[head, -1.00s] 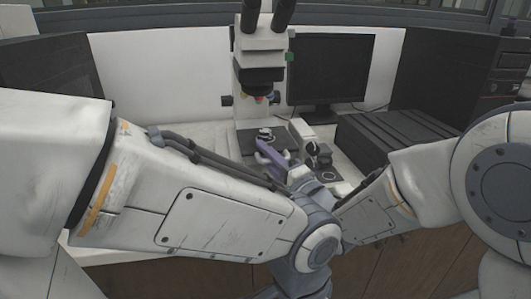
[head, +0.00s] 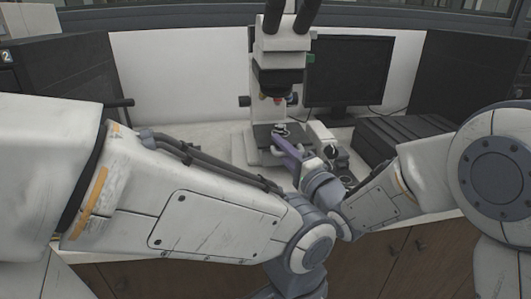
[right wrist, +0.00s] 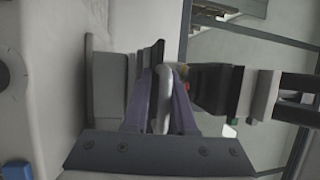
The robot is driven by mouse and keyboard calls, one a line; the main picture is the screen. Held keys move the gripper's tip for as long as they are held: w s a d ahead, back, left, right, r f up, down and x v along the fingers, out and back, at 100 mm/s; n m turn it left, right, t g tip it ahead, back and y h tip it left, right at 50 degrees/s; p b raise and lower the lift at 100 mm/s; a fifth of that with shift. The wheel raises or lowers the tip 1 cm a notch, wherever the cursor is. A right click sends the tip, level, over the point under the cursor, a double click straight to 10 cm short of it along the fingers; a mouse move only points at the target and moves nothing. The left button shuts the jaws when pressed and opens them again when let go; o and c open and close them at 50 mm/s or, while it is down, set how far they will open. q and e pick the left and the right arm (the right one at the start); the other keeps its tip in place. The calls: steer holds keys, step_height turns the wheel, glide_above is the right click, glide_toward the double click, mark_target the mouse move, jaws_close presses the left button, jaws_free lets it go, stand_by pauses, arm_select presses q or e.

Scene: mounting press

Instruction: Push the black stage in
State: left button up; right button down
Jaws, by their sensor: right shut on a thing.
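The black stage (head: 263,132) is a flat plate on the white microscope (head: 285,55), below its objectives. A small round piece (head: 280,130) sits on top of it. My right gripper (head: 284,146), with purple fingers, is at the front of the stage. In the right wrist view its fingers are shut on a pale rounded bar (right wrist: 165,95), which looks like a handle at the stage. The dark plate (right wrist: 152,62) shows edge-on just beyond the fingertips. How the bar joins the stage is hidden.
A monitor (head: 348,72) stands behind to the right. A small white device (head: 322,138) is close right of my right gripper. A black ribbed box (head: 378,140) is farther right.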

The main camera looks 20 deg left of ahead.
steer(key=shift+w+r, duration=0.2)
steer(key=shift+r, duration=0.35)
steer(key=c, duration=0.9)
jaws_free()
steer(key=shift+f, duration=0.15)
steer(key=shift+s+f, duration=0.1)
steer(key=shift+f, duration=0.05)
steer(key=b+v, duration=0.1)
steer(key=v, duration=0.9)
steer(key=shift+d, duration=0.15)
